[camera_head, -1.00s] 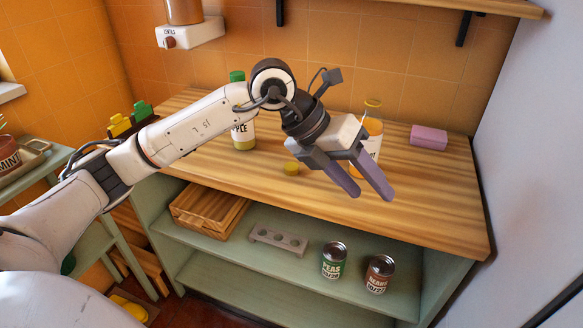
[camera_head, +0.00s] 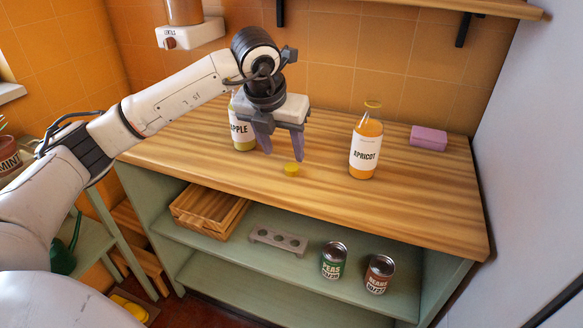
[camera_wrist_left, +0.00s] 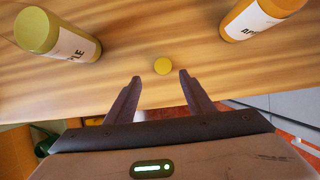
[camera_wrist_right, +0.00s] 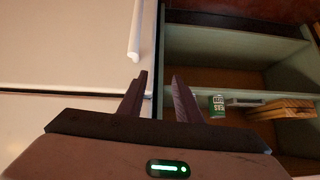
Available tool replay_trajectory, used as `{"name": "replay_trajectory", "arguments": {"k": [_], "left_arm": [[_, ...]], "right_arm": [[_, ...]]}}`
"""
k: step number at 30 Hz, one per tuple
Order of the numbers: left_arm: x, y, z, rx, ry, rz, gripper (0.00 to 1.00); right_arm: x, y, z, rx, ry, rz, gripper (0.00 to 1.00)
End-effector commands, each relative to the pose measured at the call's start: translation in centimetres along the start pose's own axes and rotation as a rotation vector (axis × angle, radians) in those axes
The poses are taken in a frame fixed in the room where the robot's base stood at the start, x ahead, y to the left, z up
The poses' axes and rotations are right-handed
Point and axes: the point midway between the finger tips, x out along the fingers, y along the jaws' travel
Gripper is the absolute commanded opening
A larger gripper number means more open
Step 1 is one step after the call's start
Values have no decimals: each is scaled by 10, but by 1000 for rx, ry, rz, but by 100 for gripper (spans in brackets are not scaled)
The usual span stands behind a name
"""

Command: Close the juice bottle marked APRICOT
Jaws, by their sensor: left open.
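The APRICOT bottle (camera_head: 366,152) stands upright on the wooden counter, with orange juice inside and a clear, open neck. In the left wrist view the bottle (camera_wrist_left: 258,18) is at the top right. A small round yellow cap (camera_head: 291,169) lies on the counter to its left. In the left wrist view the cap (camera_wrist_left: 162,65) shows just beyond and between the fingertips. My left gripper (camera_head: 283,156) is open and empty, pointing down above the counter close to the cap. My right gripper (camera_wrist_right: 160,76) is open and empty, away from the counter top, with its fingers apart.
The APPLE bottle (camera_head: 243,133) stands left of the left gripper, partly hidden by it. A pink block (camera_head: 428,138) lies at the back right. A crate (camera_head: 207,212), grey holder (camera_head: 277,240) and cans (camera_head: 334,260) sit on the shelf below. The counter's front middle is clear.

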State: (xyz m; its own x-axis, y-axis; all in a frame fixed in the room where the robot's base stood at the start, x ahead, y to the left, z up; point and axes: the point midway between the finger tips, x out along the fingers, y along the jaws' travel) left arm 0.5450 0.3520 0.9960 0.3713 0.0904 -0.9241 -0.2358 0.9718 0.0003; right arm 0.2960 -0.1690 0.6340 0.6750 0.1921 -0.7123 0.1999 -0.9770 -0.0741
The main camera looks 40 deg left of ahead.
Motion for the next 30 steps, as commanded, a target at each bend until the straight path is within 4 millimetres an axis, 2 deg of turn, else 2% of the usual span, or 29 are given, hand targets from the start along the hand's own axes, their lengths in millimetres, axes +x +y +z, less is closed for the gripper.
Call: {"name": "replay_trajectory", "arguments": {"k": [4,14,24,30], "left_arm": [[11,-1,0,2,0,-1,49],[14,-1,0,2,1,-1,49],[58,-6,2,1,2,-1,49],[65,-6,2,1,1,0,49]], "right_arm": [[-1,0,-1,0,0,0,31],[-1,0,-1,0,0,0,31],[-8,-1,-8,0,-1,0,31],[-8,-1,-8,0,-1,0,31]]}}
